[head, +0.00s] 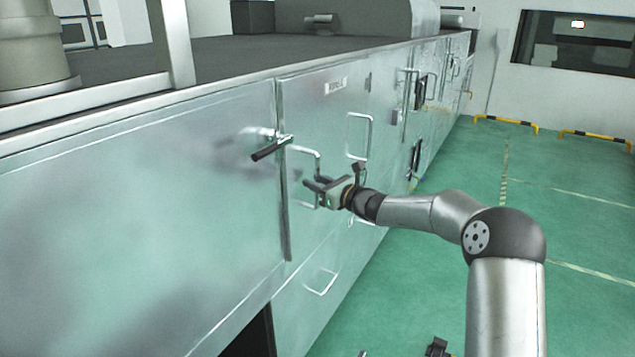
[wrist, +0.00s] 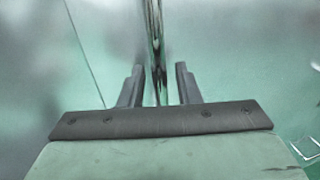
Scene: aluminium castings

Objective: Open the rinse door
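A metal door (head: 340,125) with a small label I cannot read is set in the long metal cabinet and looks shut. A bent-bar handle (head: 317,163) stands out near its left edge. A lever latch with a black grip (head: 270,150) sits above the handle at the door's left seam. My gripper (head: 316,188) is at the handle, in front of the door. In the wrist view the shiny handle bar (wrist: 156,45) runs between the two dark fingers of my gripper (wrist: 158,75). Gaps show on both sides of the bar, so the fingers are open around it.
Another handle (head: 360,135) is to the right, and a lower one (head: 321,283) is below. More doors and latches run along the cabinet toward the back. The green floor (head: 580,225) on the right is largely clear. Yellow-black barriers (head: 507,124) stand by the far wall.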

